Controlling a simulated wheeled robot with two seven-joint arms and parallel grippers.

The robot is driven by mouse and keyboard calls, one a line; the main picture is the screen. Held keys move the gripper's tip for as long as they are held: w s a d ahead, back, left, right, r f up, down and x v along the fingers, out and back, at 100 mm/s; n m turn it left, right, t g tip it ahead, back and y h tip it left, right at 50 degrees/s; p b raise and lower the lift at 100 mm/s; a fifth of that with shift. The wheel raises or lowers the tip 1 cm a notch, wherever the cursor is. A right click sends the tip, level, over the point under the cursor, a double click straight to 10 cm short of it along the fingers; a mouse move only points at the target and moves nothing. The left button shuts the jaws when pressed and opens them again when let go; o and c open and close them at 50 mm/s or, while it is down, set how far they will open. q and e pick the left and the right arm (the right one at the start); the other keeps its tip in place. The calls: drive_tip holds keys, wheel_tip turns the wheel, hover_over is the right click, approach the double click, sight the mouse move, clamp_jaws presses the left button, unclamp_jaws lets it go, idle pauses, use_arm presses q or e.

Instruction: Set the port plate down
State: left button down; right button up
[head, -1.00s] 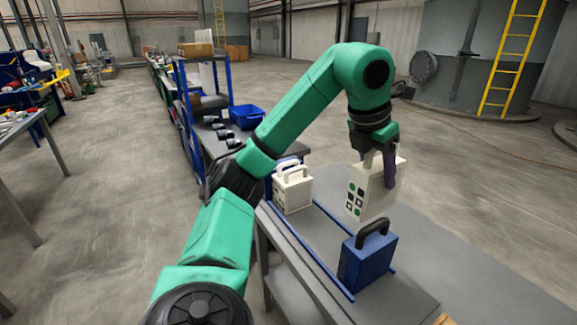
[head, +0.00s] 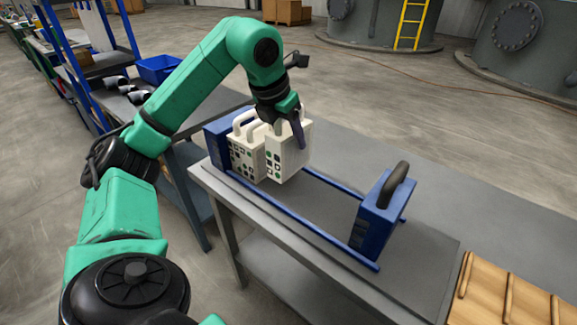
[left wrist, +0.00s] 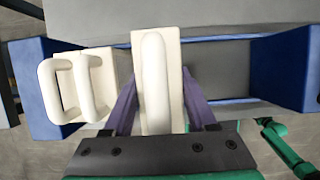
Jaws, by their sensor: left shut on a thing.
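My left gripper (head: 296,132) is shut on a white port plate (head: 290,155) with dark and green marks on its face. In the left wrist view, the purple fingers (left wrist: 155,108) close on both sides of the held plate (left wrist: 154,70), below its handle. The held plate is upright over the two blue rails (head: 325,181). I cannot tell whether it rests on them. White plates with loop handles (head: 245,150) stand close on its left; a gap shows between them and the held plate in the left wrist view (left wrist: 88,85). My right gripper is not in view.
A blue end block (head: 214,140) stands beyond the standing plates. A blue block with a black handle (head: 375,218) is at the other end, with open rails before it. A wooden slatted rack (head: 510,300) lies at front right. The grey table (head: 440,200) is clear behind.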

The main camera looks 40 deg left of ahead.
sight(290, 156)
use_arm(q)
wheel_tip(290, 156, down, 5)
drive_tip(key=shift+d+r+b, duration=0.1)
drive_tip(key=shift+b, duration=0.6)
drive_tip(key=shift+f, duration=0.35)
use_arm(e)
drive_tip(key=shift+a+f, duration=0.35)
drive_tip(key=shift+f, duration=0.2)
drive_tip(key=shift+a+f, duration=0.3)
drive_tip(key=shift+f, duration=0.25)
use_arm(q)
drive_tip(key=shift+f, duration=0.15)
drive_tip(key=shift+c, duration=1)
unclamp_jaws()
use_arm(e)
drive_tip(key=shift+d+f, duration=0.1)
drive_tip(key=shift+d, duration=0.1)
